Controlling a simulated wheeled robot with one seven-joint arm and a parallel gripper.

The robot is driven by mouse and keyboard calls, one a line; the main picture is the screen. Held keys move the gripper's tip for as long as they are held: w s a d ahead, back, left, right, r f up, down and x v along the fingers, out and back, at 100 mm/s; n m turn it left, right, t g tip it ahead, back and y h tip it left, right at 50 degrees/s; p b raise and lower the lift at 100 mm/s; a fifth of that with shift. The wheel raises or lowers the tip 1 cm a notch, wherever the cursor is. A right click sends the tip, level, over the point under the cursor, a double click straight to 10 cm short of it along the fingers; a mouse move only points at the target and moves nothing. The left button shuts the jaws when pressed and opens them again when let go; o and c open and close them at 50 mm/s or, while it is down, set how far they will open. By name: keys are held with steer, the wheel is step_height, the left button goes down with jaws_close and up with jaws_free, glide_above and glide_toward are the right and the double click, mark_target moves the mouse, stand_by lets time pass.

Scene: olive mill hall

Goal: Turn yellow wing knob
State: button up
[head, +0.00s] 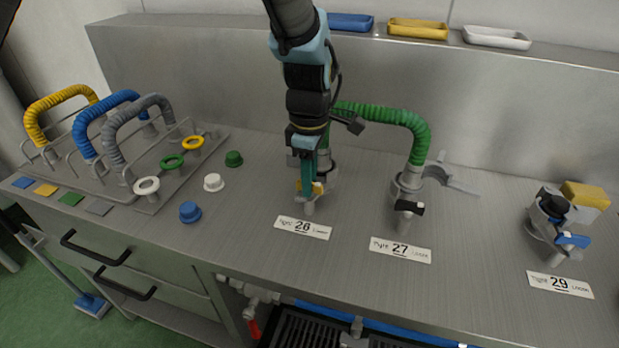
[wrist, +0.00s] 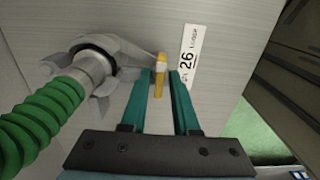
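The yellow wing knob (head: 318,188) sits on the clamp fitting behind the label "26" plate. In the wrist view the yellow knob (wrist: 160,80) stands upright in the picture between the two teal fingers of my gripper (wrist: 162,76). A narrow gap seems to show on each side of the knob, so the fingers look around it but not pressed on it. In the head view my gripper (head: 308,180) points down over the fitting and hides part of it.
A green hose (head: 385,114) arches from this fitting to the one with a black knob (head: 409,207) at label 27. A blue knob (head: 572,240) is at label 29. Coloured caps and a hose rack (head: 150,205) stand left. The bench front is clear.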

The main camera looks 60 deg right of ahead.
jaws_close()
